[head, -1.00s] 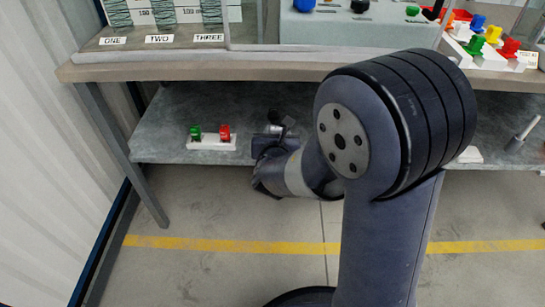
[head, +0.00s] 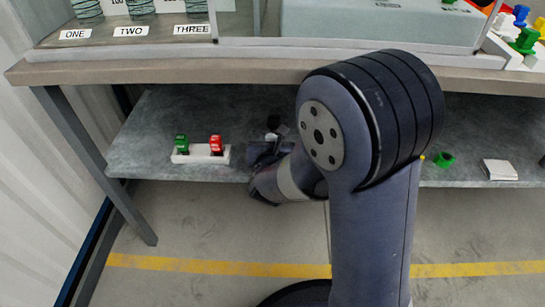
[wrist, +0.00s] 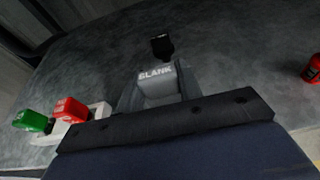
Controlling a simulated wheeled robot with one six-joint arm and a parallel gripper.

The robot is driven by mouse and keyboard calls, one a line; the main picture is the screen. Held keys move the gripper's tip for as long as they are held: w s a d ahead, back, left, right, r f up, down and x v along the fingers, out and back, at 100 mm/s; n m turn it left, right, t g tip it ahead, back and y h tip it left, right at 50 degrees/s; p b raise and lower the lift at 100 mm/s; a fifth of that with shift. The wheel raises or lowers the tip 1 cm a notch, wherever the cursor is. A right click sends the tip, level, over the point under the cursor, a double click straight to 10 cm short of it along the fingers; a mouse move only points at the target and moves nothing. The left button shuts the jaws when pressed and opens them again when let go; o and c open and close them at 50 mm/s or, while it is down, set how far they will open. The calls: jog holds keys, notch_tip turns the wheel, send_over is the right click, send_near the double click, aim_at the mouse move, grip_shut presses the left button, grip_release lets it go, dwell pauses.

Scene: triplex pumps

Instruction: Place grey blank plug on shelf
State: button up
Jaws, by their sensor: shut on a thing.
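The grey blank plug (wrist: 157,91) shows in the wrist view as a grey block lettered "BLANK". My gripper (wrist: 158,84) is shut on it, and the dark gripper body covers its near side. In the head view my gripper (head: 272,145) is at the lower shelf (head: 195,112), right of a white holder, and the plug is mostly hidden there by my arm. A small black piece (wrist: 162,47) shows just beyond the plug; I cannot tell whether it joins it. I cannot tell whether the plug touches the shelf.
A white holder (head: 182,158) with a green plug (head: 181,143) and a red plug (head: 216,144) stands left of my gripper. A green piece (head: 443,160) and a white block (head: 499,169) lie to the right. The bench top (head: 150,70) overhangs the shelf. A red piece (wrist: 312,69) is at the wrist view's right.

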jog(key=shift+f+b, duration=0.95)
jog(key=shift+f, duration=1.45)
jog(key=shift+f, duration=0.15)
jog(key=o, duration=1)
jog(key=shift+p+v, duration=1.85)
jog(key=shift+v, duration=4.2)
